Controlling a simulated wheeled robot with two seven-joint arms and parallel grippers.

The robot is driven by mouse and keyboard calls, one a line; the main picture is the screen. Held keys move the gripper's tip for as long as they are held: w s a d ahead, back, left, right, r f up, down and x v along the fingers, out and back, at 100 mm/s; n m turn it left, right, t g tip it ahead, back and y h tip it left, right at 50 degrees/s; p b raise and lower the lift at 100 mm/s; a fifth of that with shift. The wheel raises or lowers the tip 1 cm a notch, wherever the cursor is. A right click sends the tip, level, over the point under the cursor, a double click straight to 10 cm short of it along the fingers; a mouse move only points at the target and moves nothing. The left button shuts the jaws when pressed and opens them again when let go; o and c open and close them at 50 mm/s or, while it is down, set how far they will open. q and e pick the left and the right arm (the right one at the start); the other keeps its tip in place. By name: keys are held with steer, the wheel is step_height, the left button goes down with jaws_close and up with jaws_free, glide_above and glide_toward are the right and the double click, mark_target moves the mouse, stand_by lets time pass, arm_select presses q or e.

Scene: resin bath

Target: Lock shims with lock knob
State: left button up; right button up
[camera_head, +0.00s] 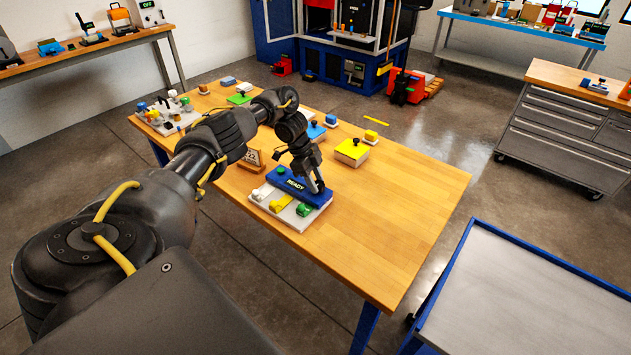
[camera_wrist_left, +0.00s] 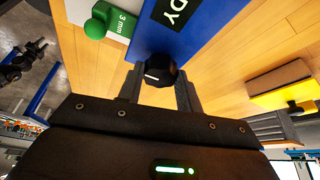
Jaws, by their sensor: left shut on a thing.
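A white base plate (camera_head: 274,214) with a blue block (camera_head: 312,193) marked READY sits on the wooden table. Green and yellow shims lie along its front side: a yellow shim (camera_head: 281,203) in the middle and a green shim (camera_head: 305,209) to the right. In the left wrist view a green shim (camera_wrist_left: 107,19) reads 3 mm beside the blue block. My left gripper (camera_head: 319,190) points down at the right end of the block, shut on the black lock knob (camera_wrist_left: 159,72), which sits between its fingers. The knob's underside is hidden. My right gripper is out of view.
Small parts crowd the table's far left. The table's right part is clear. A blue-edged cart (camera_head: 520,290) stands to the right.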

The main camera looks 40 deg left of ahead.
arm_select(q)
steer(key=o, duration=1)
steer(key=p+v, duration=0.1)
steer(key=v, duration=0.9)
steer(key=shift+a+r, duration=0.2)
steer(key=shift+r, duration=0.1)
